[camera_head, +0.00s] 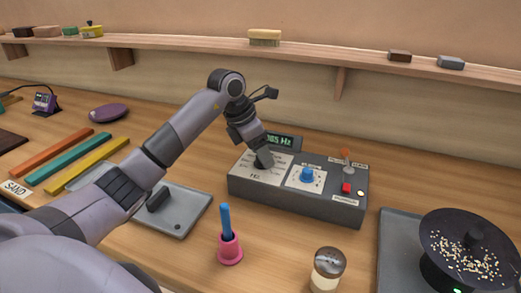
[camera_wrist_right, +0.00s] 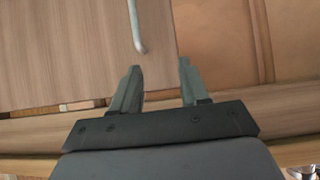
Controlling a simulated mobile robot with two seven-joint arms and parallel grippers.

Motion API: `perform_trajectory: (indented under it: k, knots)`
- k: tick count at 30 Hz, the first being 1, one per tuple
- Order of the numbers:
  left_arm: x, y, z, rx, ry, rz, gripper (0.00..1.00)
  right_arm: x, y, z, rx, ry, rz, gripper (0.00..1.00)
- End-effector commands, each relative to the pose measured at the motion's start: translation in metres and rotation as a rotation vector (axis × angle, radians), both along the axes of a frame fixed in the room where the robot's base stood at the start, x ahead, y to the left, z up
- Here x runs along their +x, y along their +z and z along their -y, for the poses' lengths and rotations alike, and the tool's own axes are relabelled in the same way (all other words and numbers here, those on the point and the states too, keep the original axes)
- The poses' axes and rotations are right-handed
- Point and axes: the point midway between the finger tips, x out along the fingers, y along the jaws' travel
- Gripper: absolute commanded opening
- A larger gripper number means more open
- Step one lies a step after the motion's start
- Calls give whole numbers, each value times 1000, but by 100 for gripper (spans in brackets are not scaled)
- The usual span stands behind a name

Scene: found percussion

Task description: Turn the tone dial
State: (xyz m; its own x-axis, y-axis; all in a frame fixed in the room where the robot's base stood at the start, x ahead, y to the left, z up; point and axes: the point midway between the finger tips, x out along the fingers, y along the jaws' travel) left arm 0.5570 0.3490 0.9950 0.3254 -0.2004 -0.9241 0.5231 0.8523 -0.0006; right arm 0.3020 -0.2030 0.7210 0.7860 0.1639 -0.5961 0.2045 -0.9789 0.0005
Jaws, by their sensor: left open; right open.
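A dark grey tone box (camera_head: 295,203) stands on the bench, with a small display (camera_head: 280,140) ending in "Hz" at its back. Its left white panel (camera_head: 250,172) is marked Hz. My left gripper (camera_head: 264,160) points down over that panel, at or just above it, and covers any dial there. The gap between its fingers is too small to make out. A blue knob (camera_head: 307,175) sits on the panel to the right, clear of the gripper. My right gripper (camera_wrist_right: 160,66) is open and empty in the right wrist view, away from the box.
A red button (camera_head: 346,188) and an orange-tipped lever (camera_head: 346,158) are at the box's right end. A pink holder (camera_head: 230,249) with a blue stick, a jar (camera_head: 327,270) and a black dish (camera_head: 468,250) stand nearer. A wooden shelf (camera_head: 200,41) runs behind.

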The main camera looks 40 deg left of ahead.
Motion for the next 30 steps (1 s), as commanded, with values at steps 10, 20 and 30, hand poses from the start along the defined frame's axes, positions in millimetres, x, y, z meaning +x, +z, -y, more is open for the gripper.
perform_trajectory:
  k: [10, 20, 30]
  knots:
    - [1, -3, 1, 0, -1, 1, 50, 0, 1, 0, 2, -1, 1, 45]
    - [1, -3, 0, 1, -7, 0, 8, 0, 1, 0, 2, -1, 1, 45]
    - [2, -3, -2, 1, -149, -2, 8, 0, 3, -1, 2, 0, 1, 45]
